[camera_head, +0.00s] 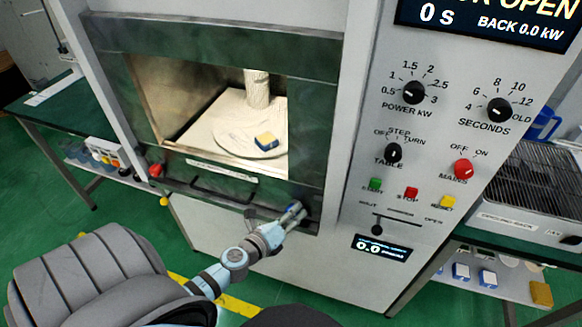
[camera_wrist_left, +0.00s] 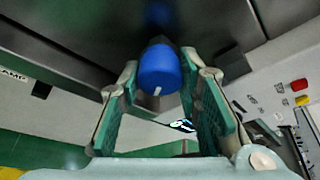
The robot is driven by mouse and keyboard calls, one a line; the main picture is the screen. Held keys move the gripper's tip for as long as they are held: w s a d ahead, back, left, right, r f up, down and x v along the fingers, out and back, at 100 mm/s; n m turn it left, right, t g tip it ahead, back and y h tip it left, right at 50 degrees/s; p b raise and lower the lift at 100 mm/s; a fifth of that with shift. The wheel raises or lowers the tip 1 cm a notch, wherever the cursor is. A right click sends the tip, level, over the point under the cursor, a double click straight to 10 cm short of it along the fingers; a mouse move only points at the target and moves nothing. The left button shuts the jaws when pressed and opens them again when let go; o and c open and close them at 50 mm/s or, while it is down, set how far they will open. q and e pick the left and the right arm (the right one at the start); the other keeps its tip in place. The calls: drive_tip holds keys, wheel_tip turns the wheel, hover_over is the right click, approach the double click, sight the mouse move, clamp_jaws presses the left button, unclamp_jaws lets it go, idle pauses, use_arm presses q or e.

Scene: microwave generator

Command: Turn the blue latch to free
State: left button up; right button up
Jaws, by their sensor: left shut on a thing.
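The blue latch (camera_wrist_left: 159,72) is a round knob on the dark frame of the microwave generator, with a short white mark near its lower rim in the wrist view. In the head view it is mostly hidden by my left gripper (camera_head: 292,214), at the lower right corner of the oven opening. My left gripper is shut on the blue latch, one finger on each side of it. A red knob (camera_head: 156,170) sits at the frame's lower left corner. My right gripper is not in view.
The chamber is open, with a blue-and-yellow block (camera_head: 265,141) on a round plate (camera_head: 235,140). The control panel (camera_head: 420,150) with knobs and buttons is to the right; its display reads "0 S". Green-topped benches stand on both sides.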

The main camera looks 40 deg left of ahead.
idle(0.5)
use_arm(q)
drive_tip(key=o, duration=1.1)
drive_tip(key=shift+o, duration=0.2)
drive_tip(key=v, duration=1.2)
